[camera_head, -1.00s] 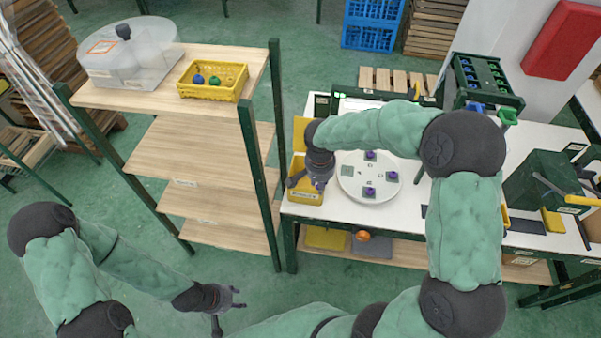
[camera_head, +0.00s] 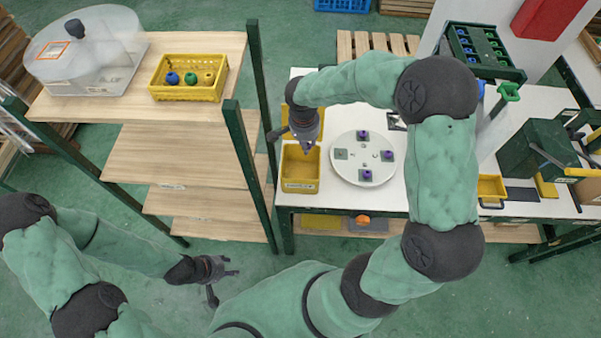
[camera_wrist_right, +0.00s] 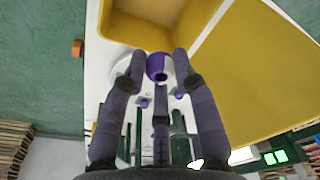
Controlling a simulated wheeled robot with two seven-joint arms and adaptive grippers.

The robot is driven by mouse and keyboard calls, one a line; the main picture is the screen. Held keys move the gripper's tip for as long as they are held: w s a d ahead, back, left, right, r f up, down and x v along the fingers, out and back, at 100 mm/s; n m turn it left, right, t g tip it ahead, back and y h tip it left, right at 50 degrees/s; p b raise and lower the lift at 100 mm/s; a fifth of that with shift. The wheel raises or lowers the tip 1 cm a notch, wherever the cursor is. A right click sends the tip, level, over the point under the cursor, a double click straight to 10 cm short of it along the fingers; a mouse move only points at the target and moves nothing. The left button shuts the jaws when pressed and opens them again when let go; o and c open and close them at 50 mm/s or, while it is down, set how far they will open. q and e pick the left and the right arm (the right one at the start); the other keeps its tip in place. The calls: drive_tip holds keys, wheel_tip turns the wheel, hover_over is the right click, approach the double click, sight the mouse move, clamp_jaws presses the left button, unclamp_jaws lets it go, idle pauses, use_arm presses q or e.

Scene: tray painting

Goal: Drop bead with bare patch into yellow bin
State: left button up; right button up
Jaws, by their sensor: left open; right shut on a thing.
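My right gripper (camera_head: 306,147) hangs over the yellow bin (camera_head: 300,186) at the left end of the white table. In the right wrist view it is shut on a purple bead (camera_wrist_right: 156,67), held between the fingertips. The bead has a dark hole and a paler area on its upper side; I cannot tell whether that is a bare patch. The yellow bin also shows in the right wrist view (camera_wrist_right: 140,30), beyond the bead. My left gripper (camera_head: 226,281) is open and empty, low in front of the shelf.
A white round plate (camera_head: 350,174) with several grey pads, some bearing purple pieces, lies right of the bin. A yellow basket (camera_head: 186,94) with coloured beads stands on the wooden shelf (camera_head: 120,108). A green rack (camera_head: 487,71) stands at the back. A dark green shelf post (camera_head: 250,165) stands left of the bin.

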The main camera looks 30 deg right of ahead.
wheel_tip(320, 180, down, 2)
drive_tip(key=shift+f+b, duration=0.1)
drive_tip(key=shift+b, duration=0.2)
drive_tip(key=o, duration=1)
drive_tip(key=shift+c, duration=0.2)
wheel_tip(320, 180, up, 12)
drive_tip(key=a, duration=0.1)
drive_tip(key=shift+s+a, duration=0.2)
drive_tip(key=shift+s, duration=0.1)
